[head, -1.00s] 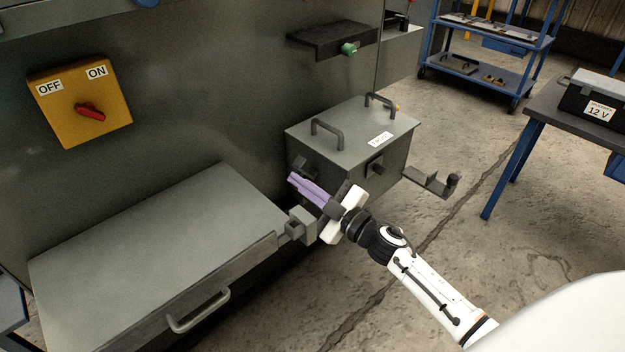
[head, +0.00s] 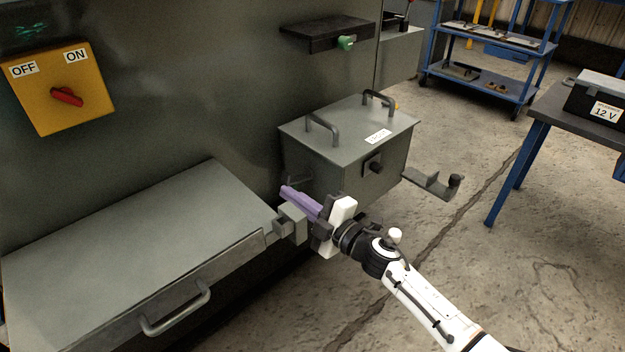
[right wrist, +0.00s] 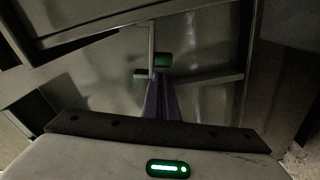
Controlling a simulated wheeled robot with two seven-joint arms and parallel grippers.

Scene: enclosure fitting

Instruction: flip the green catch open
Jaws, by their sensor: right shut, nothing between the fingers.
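A small green piece (right wrist: 162,60), which looks like the catch, shows in the right wrist view beside a thin upright grey bar. It lies just beyond the tips of my right gripper (right wrist: 161,84). I cannot tell whether the tips touch it. In the head view my right gripper (head: 284,191) has its purple fingers shut and empty, pointing left between the grey lidded box and the grey drawer unit. No green piece shows at its fingertips there. Another green knob (head: 347,43) sits under a dark shelf higher up. My left gripper is not in view.
The grey lidded box (head: 350,135) with two handles stands behind my right gripper. The grey drawer unit (head: 140,240) with a bar handle is at left. A yellow OFF/ON switch (head: 90,105) is on the wall. A bracket (head: 435,183) juts out at right, above open floor.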

